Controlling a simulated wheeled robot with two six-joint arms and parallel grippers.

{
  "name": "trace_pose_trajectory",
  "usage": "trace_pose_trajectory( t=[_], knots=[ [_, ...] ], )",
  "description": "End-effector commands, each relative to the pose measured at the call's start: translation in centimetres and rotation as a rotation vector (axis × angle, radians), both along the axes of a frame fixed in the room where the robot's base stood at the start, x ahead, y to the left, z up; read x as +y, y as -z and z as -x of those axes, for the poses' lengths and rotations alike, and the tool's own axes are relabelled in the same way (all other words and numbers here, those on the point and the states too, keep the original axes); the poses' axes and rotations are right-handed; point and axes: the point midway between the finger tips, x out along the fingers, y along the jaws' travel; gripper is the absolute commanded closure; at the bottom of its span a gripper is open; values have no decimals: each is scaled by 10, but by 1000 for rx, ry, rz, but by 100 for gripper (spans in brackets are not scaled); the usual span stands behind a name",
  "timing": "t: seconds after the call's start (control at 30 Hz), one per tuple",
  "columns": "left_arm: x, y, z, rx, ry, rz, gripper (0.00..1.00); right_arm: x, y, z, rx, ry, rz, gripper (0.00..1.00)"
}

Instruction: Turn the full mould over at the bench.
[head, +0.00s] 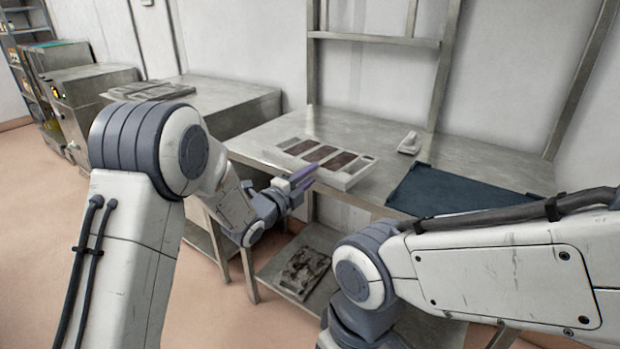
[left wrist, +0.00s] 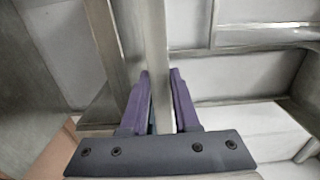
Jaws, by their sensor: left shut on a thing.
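The mould (head: 352,179) is a pale grey tray with several compartments, and dark brown filling shows in them. It lies on the metal bench (head: 385,133) near the front edge, filling side up. My left gripper (head: 302,179) is at the mould's near edge in the head view. In the left wrist view its two purple fingers (left wrist: 159,100) stand on either side of a pale upright strip and are shut on it. This fits the mould's rim. My right arm comes in from the right, but its gripper is outside the picture.
A dark blue mat (head: 455,190) lies on the bench to the right of the mould. A small pale tool (head: 409,144) stands behind it. A tray with a dark mottled surface (head: 303,269) is on the lower shelf. Another bench (head: 215,100) stands to the left.

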Motion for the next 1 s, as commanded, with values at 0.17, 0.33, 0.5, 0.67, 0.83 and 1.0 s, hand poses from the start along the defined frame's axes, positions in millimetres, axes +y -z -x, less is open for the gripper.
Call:
trace_pose_trajectory(
  t=[0.17,0.33,0.5,0.67,0.83,1.0],
  knots=[
    [0,-24,0,-8,1,3,100,0,-9,0,0,0,0,50],
    [0,-40,0,-9,0,3,100,0,-15,0,0,0,0,50],
    [0,-50,0,-7,0,4,100,0,-19,0,0,0,0,50],
    [8,-52,8,-7,-1,2,100,0,-15,0,0,0,0,50],
    [24,-58,27,-8,-2,2,100,0,-11,0,0,0,0,50],
    [40,-64,45,-7,-2,2,100,0,-8,0,0,0,0,50]
  ],
)
